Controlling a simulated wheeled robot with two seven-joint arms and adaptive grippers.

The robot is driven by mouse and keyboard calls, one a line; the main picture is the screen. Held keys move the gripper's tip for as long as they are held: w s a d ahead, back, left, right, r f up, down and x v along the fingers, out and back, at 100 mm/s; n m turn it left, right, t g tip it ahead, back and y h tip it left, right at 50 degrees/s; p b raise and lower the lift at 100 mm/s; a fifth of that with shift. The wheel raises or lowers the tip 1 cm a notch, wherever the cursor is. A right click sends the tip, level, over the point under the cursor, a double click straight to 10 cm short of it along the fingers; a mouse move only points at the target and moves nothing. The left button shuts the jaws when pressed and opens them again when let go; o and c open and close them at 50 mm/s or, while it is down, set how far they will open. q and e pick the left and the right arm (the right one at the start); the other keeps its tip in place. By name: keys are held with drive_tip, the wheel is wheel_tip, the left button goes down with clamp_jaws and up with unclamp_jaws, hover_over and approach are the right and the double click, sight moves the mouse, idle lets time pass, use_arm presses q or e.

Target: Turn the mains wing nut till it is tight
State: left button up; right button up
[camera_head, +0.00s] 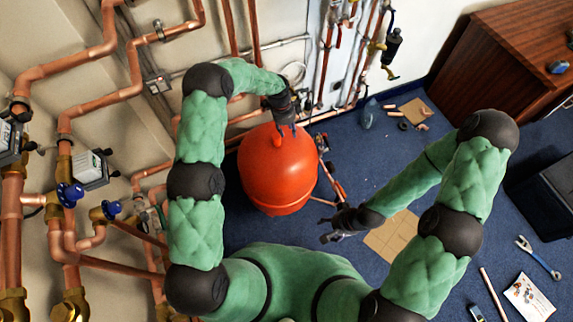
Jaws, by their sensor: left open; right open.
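The mains wing nut cannot be made out in the head view; it is either hidden or too small to tell. My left gripper (286,128) is open at the top middle, in front of the upper part of the red tank (272,172) as seen from here. My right gripper (328,230) is open and empty, low in the middle, to the right of the tank and by the cardboard sheet (392,238). Copper pipes (85,88) run along the wall on the left and behind the tank. I cannot tell whether the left gripper touches anything.
Blue valve handles (70,194) and grey actuator boxes (90,168) sit on pipes at the left. A wooden cabinet (505,60) stands at the upper right, a black box (545,195) below it.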

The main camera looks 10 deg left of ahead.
use_arm(q)
drive_tip(key=s+f+n, duration=0.2)
drive_tip(key=s, duration=0.1)
drive_tip(key=s+d+f+n, duration=0.1)
drive_tip(key=s+n, duration=0.1)
drive_tip(key=s, duration=0.1)
drive_tip(key=s+f+n+h, duration=0.1)
drive_tip(key=s+f, duration=0.1)
drive_tip(key=s, duration=0.1)
drive_tip(key=shift+s+d+f+n, duration=0.15)
drive_tip(key=shift+f+n, duration=0.15)
drive_tip(key=shift+n, duration=0.1)
drive_tip(key=shift+s+d+f+n, duration=0.1)
drive_tip(key=shift+s+f+n, duration=0.2)
drive_tip(key=shift+s+n, duration=0.35)
drive_tip(key=shift+s, duration=0.1)
